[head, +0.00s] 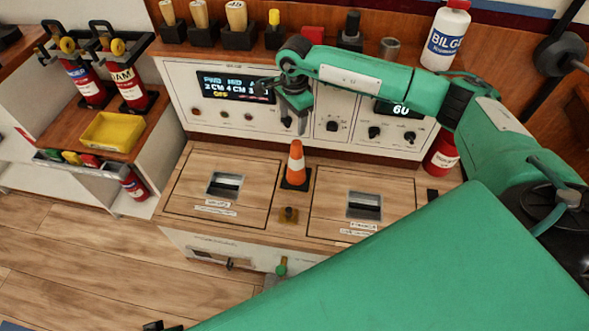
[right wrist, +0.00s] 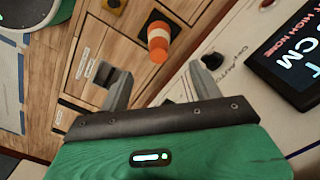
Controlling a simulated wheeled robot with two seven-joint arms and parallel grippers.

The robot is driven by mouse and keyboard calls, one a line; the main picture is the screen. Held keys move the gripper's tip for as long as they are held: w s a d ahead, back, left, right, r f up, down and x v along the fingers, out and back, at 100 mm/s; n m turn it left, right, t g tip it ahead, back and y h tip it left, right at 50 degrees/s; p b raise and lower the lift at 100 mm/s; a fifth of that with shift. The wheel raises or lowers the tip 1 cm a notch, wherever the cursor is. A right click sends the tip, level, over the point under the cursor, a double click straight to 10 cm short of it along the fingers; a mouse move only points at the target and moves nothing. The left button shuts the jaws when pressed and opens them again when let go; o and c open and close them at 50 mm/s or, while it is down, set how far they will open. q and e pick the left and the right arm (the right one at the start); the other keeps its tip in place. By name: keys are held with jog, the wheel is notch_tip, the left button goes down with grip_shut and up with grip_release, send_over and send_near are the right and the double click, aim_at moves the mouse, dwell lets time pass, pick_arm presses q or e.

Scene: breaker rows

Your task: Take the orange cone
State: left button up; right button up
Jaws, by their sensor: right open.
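The orange cone (head: 296,162) with a white band stands upright on a black square base, on the wooden counter between two hatch panels. My right gripper (head: 293,122) is above and behind the cone in the head view, in front of the white control panel, and does not touch it. In the right wrist view, the cone (right wrist: 158,42) appears beyond the two spread fingers of my right gripper (right wrist: 162,82), with nothing between them. My left gripper is not clearly in view.
A white control panel (head: 230,116) with knobs and displays stands behind the cone. Hatch panels with recessed handles (head: 224,186) lie on both sides, and a small brass fitting (head: 288,215) is in front. A yellow tray (head: 112,131) and red extinguishers (head: 88,82) are at the left.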

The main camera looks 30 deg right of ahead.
aim_at(296, 149)
jog(key=f, duration=0.5)
jog(key=d+f, duration=0.1)
jog(key=f, duration=0.2)
jog(key=shift+f, duration=0.2)
notch_tip(296, 149, down, 5)
jog(key=shift+s+f, duration=0.1)
grip_shut()
